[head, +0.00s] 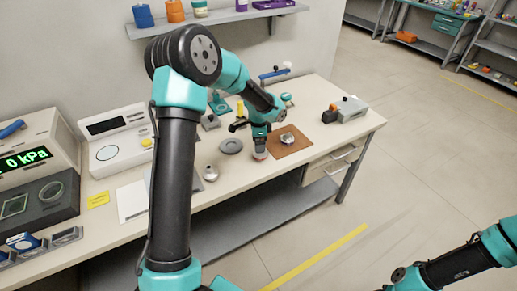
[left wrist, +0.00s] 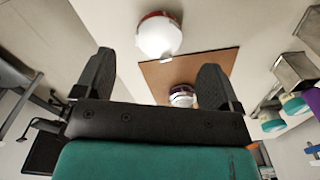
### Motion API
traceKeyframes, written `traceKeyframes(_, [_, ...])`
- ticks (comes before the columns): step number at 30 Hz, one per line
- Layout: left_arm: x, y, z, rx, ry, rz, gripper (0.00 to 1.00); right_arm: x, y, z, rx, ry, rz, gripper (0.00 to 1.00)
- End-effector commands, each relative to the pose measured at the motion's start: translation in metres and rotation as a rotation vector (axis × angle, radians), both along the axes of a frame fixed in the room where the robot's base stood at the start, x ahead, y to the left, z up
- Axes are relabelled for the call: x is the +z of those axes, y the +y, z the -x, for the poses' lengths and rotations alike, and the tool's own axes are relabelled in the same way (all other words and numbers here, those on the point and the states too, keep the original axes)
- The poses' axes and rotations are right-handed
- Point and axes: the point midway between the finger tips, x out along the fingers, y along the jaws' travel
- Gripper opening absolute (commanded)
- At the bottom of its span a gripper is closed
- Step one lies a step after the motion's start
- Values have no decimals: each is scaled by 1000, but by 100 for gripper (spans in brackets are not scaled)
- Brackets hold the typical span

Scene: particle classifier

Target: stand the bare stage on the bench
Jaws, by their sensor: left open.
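My left gripper (head: 259,134) hangs low over the bench, left of a brown mat (head: 300,150). In the left wrist view its jaws (left wrist: 158,62) are open with nothing between them. A pale rounded piece with a red rim (left wrist: 160,36) is just beyond the fingertips, at the mat's edge. It seems to be the small reddish piece (head: 260,154) under the gripper in the head view. A second round metallic piece (head: 287,139) sits on the mat; the left wrist view shows a dark-rimmed white piece there (left wrist: 182,96). I cannot tell which piece is the bare stage. My right gripper (head: 388,287) is partly cut off at the bottom edge.
A grey disc (head: 231,146) and a silvery rounded vessel (head: 211,173) lie left of the mat on the bench (head: 245,182). A grey and orange device (head: 345,109) stands at the right end. Instruments (head: 115,138) fill the left end. Bare bench shows along the front.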

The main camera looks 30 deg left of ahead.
Motion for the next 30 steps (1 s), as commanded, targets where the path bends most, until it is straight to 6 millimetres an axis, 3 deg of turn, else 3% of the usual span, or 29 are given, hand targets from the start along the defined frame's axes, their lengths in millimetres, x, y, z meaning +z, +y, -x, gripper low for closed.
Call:
traceKeyframes(3, [24,0,-1,0,-4,0,89,0,0,0,0,0,0,43])
traceKeyframes(10, [52,0,0,-1,-3,0,89,0,0,0,0,0,0,43])
traceKeyframes(30, [56,0,0,0,0,0,89,0,0,0,0,0,0,43])
